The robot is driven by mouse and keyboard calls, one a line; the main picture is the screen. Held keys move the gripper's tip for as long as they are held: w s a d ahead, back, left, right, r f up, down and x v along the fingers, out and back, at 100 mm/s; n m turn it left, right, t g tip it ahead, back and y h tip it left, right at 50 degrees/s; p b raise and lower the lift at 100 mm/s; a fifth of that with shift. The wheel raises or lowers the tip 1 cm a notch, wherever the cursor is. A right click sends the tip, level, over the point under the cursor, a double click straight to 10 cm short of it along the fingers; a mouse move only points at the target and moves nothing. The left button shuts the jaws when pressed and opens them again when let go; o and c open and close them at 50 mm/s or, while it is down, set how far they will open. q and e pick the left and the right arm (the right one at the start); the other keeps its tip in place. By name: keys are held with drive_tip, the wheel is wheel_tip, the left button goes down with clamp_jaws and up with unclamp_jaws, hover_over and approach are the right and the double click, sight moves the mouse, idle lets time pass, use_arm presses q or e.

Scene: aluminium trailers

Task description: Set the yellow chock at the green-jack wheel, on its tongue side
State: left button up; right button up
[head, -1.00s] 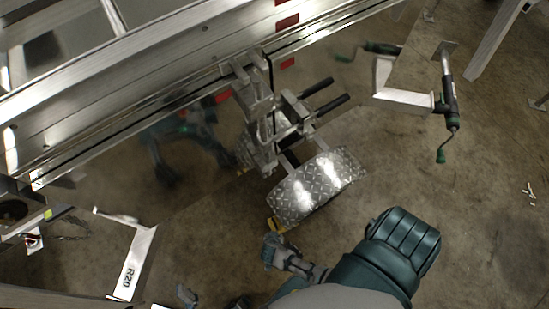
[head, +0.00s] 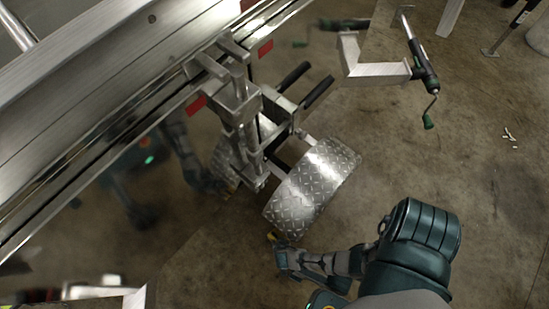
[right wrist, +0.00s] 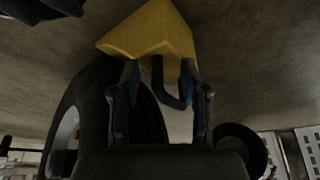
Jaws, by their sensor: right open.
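The yellow chock (right wrist: 150,32) lies on the floor at the top of the right wrist view. Its dark handle (right wrist: 170,88) reaches down between the fingers of my right gripper (right wrist: 158,72), which is open around it. A black tyre (right wrist: 92,105) stands left of the gripper, close to the chock. In the head view my right gripper (head: 281,256) is low beside the treadplate fender (head: 312,188). Only a yellow sliver of the chock (head: 271,237) shows there. The fender hides the wheel. A jack with a green-knobbed crank (head: 424,72) stands beyond. My left gripper is out of view.
The aluminium trailer side (head: 95,105) runs diagonally across the upper left and reflects my body. Two dark-gripped bars (head: 305,85) stick out above the fender. A bent metal bracket (head: 370,72) stands near the jack. The floor at right is mostly clear.

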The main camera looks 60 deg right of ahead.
drive_tip(key=shift+w+d+f, duration=0.1)
drive_tip(key=shift+d+f, duration=0.05)
drive_tip(key=shift+f, duration=0.05)
drive_tip(key=shift+c, duration=0.9)
clamp_jaws()
drive_tip(key=shift+d, duration=0.1)
